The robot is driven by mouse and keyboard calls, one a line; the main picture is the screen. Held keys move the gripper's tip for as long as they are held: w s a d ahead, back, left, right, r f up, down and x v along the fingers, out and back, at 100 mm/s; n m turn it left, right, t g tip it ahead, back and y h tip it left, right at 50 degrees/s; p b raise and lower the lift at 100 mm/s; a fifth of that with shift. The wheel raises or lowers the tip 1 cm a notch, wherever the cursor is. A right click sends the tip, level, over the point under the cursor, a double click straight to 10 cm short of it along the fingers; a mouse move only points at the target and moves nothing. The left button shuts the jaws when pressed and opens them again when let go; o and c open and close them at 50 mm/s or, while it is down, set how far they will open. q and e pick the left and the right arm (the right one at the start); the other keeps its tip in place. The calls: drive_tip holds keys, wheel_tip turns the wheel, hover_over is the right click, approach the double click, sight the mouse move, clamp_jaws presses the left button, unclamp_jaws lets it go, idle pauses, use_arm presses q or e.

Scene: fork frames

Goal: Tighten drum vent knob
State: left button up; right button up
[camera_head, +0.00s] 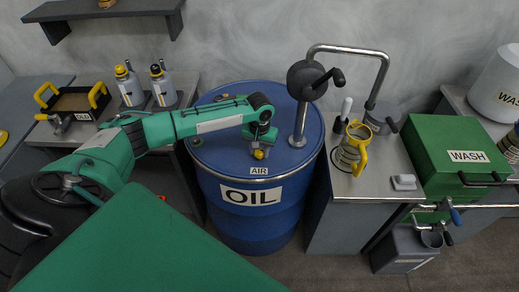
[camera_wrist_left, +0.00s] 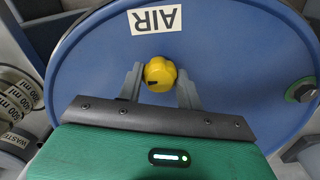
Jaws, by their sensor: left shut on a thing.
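The blue oil drum (camera_head: 250,225) stands in the middle of the head view, with an OIL label on its side. The yellow vent knob (camera_head: 258,155) sits on the drum's lid by the AIR label (camera_head: 259,170). My left gripper (camera_head: 262,147) reaches down over the knob from the left. In the left wrist view my left gripper (camera_wrist_left: 161,82) has one finger on each side of the yellow knob (camera_wrist_left: 160,72) and is shut on it. A small dark mark shows on the knob. The AIR label (camera_wrist_left: 155,19) appears upside down there. My right gripper is in neither view.
A black hand pump with a steel pipe (camera_head: 299,128) rises from the drum's right side. A bench (camera_head: 350,205) with a yellow-handled jug (camera_head: 349,152) and a green WASH box (camera_head: 452,150) stand at right. Bottles and a tray (camera_head: 72,102) stand at left.

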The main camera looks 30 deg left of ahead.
use_arm(q)
drive_tip(key=shift+r, duration=0.1)
drive_tip(key=shift+r+m+p, duration=0.1)
drive_tip(key=shift+m+p, duration=0.7)
drive_tip(key=shift+m, duration=0.1)
drive_tip(key=m+p, duration=0.1)
drive_tip(key=m, duration=0.1)
drive_tip(key=shift+m+p, duration=0.3)
drive_tip(key=shift+p, duration=0.05)
drive_tip(key=m+p, duration=0.1)
drive_tip(key=m, duration=0.1)
drive_tip(key=shift+m, duration=0.3)
drive_tip(key=m+p, duration=0.1)
drive_tip(key=m, duration=0.1)
drive_tip(key=shift+w+m, duration=0.1)
drive_tip(key=shift+m, duration=0.3)
drive_tip(key=m, duration=0.4)
drive_tip(key=shift+p, duration=0.4)
drive_tip(key=shift+m, duration=2.4)
drive_tip(key=shift+w, duration=0.1)
